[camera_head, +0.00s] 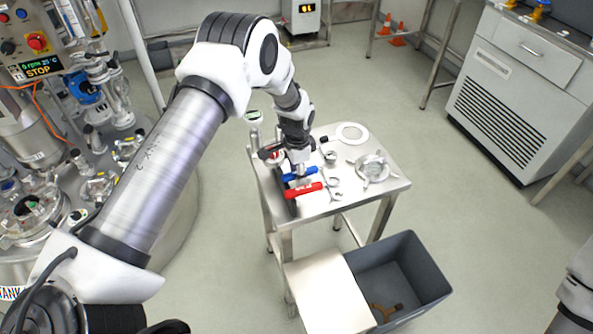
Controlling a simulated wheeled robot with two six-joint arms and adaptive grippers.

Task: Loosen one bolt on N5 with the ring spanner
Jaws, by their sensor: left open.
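My left gripper (299,173) is open and points down over the small steel table, close above a blue-handled tool. A silver spanner with ring-like ends (334,189) lies on the table just right of the gripper, apart from it; it looks like the ring spanner. The reactor lid (30,215) with several nozzles and fittings is at the left edge. I cannot tell which nozzle is N5, and its bolts are too small to make out. Part of my right arm shows at the lower right; its gripper is out of view.
The steel table (385,190) also holds a red-handled tool (303,190), a blue-handled tool (300,174), a white ring (352,133) and a round metal clamp (373,168). A grey bin (430,272) stands in front. The floor to the right is clear.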

